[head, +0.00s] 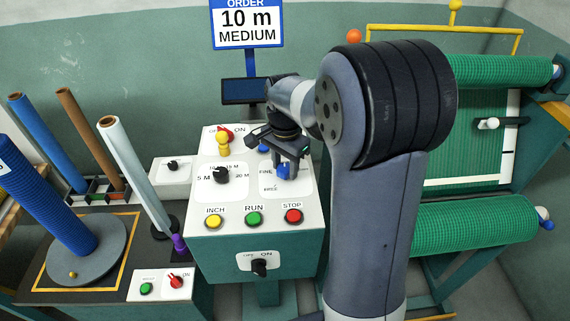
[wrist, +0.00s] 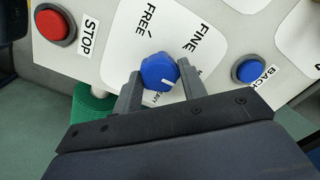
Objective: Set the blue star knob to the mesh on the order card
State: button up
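The blue star knob (wrist: 158,69) sits on a white dial plate, with a short white mark on its lower right side in the wrist view. FREE and FINE can be read on the plate there; the other labels are partly hidden by my fingers. In the head view the knob (head: 284,172) shows below my gripper (head: 291,165). My gripper (wrist: 158,80) has one finger on each side of the knob, with no clear gap, and looks shut on it. The order card (head: 247,23) reads 10 m MEDIUM.
The red STOP button (wrist: 55,24) and blue BACK button (wrist: 249,70) flank the dial plate. The black length knob (head: 221,175) is left of it, and the green RUN button (head: 254,218) is below.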

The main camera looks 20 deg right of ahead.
aim_at(285, 167)
jog(key=o, duration=0.3)
jog(key=shift+o, duration=0.2)
notch_tip(285, 167, up, 11)
jog(key=shift+b, duration=0.35)
jog(key=shift+f, duration=0.2)
notch_tip(285, 167, down, 11)
jog(key=shift+r+p, duration=0.1)
jog(key=shift+p, duration=0.25)
jog(key=shift+r+n, duration=0.1)
jog(key=shift+n, duration=0.2)
